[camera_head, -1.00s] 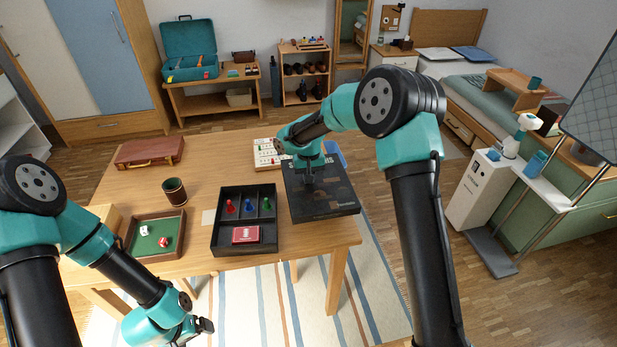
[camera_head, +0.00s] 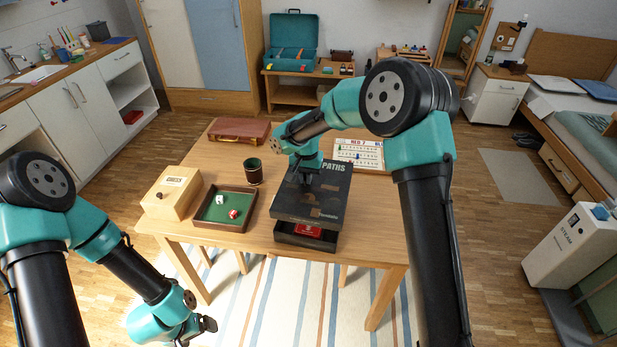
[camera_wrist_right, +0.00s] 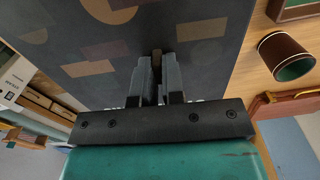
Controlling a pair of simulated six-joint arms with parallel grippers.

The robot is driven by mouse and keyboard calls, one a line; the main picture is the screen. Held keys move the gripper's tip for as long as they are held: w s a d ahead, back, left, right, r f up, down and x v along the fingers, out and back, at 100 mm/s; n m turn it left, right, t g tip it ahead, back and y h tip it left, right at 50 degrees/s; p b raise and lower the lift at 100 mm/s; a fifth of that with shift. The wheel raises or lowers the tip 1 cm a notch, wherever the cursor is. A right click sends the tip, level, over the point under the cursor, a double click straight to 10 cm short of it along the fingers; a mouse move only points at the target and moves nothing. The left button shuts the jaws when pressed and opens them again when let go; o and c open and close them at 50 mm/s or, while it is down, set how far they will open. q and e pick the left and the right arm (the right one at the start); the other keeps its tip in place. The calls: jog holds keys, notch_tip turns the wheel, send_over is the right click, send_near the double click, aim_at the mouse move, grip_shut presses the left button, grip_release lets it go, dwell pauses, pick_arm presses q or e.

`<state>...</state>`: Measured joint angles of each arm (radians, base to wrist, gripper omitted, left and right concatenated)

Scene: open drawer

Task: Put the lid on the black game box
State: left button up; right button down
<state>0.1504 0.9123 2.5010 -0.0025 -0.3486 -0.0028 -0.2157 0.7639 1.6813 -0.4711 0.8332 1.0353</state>
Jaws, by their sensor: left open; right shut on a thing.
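The black game box lid (camera_head: 330,200), dark with faded brown patches and lettering, is over the black game box (camera_head: 290,238). The box's front strip shows below the lid's near edge, with a red card pack (camera_head: 308,229) inside; the rest of the box is hidden. I cannot tell whether lid and box touch. My right gripper (camera_head: 305,182) is shut on the lid's small brown knob, seen between its fingers in the right wrist view (camera_wrist_right: 156,62). My left gripper (camera_head: 208,326) is open and empty, low in front of the table at the left.
A green-lined dice tray (camera_head: 246,190) stands left of the box, with a brown cup (camera_head: 253,172) behind it. A wooden box (camera_head: 160,200) stands further left. A red-brown case (camera_head: 240,128) and a white scoreboard (camera_head: 360,152) lie behind. Bare table (camera_head: 375,220) lies right of the box.

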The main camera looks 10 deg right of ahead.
jog(key=shift+a, duration=0.25)
jog(key=shift+d, duration=0.1)
jog(key=shift+f, duration=3.2)
jog(key=shift+f, duration=1.55)
dwell(0.5)
jog(key=c, duration=1.1)
grip_release()
jog(key=shift+c, duration=0.2)
notch_tip(320, 180, up, 17)
jog(key=shift+r, duration=0.2)
